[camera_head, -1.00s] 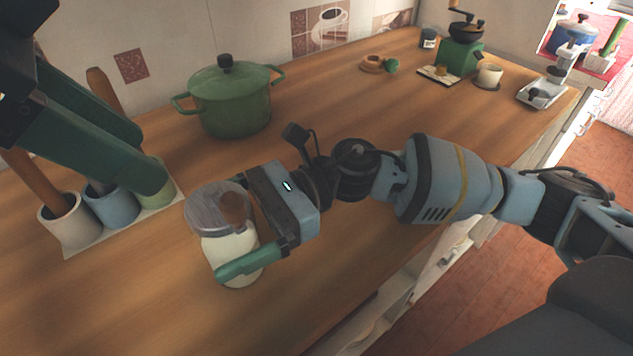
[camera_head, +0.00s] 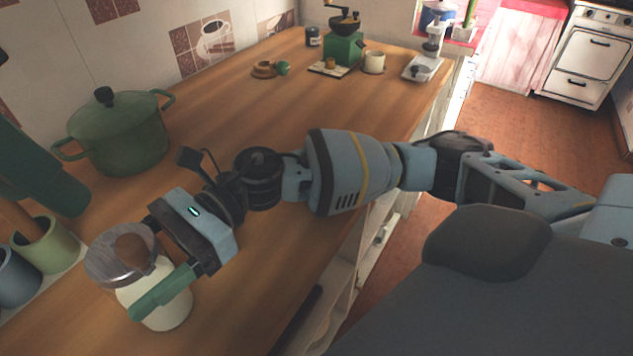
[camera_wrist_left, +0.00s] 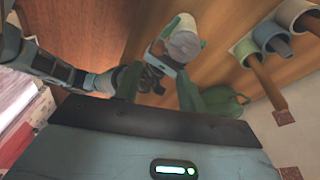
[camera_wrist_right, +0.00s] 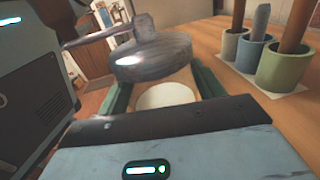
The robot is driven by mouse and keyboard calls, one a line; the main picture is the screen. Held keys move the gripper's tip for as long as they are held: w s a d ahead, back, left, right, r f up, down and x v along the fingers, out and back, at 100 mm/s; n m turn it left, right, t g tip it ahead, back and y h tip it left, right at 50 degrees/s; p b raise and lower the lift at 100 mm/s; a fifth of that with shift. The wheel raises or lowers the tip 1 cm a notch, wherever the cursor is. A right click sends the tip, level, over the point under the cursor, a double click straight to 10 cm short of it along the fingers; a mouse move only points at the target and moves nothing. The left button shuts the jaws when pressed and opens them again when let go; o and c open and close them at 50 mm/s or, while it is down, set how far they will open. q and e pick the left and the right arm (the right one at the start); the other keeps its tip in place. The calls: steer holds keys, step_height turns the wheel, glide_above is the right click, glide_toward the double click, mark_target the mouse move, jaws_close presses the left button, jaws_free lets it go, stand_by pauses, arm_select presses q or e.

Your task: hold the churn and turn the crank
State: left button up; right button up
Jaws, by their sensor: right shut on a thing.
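The churn is a cream jar (camera_head: 165,312) with a grey lid, standing on the counter at the lower left of the head view. A brown wooden crank knob (camera_head: 131,247) shows above its lid. In the right wrist view the metal crank arm (camera_wrist_right: 100,35) reaches out over the lid (camera_wrist_right: 155,62). My right gripper (camera_head: 125,282) is shut around the jar's body; its far finger is mostly hidden. My left gripper (camera_wrist_left: 157,85) is open and empty, above the churn, with the churn (camera_wrist_left: 183,46) beyond its fingers. Only its green fingers show at the head view's left edge.
A green pot (camera_head: 118,140) stands behind the churn. Utensil cups (camera_head: 45,245) stand to its left, close to my left gripper. A grinder (camera_head: 343,48), a cream cup (camera_head: 374,61) and a scale (camera_head: 422,68) stand at the far end. The middle counter is clear.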

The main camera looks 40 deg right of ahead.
mark_target(123, 242)
arm_select(q)
steer(key=shift+d+r+n+y, duration=0.25)
steer(key=shift+d+n+y, duration=0.55)
steer(key=shift+d, duration=0.2)
steer(key=shift+d+r+n+g+y, duration=0.15)
steer(key=shift+d+n+g+y, duration=0.2)
steer(key=shift+n+y, duration=0.2)
steer(key=shift+s, duration=0.1)
steer(key=shift+w+a+f, duration=0.1)
steer(key=shift+w+f, duration=0.05)
steer(key=shift+f, duration=2.4)
steer(key=shift+w+f, duration=0.1)
steer(key=shift+f, duration=2.4)
steer(key=shift+a, duration=0.1)
steer(key=c, duration=0.7)
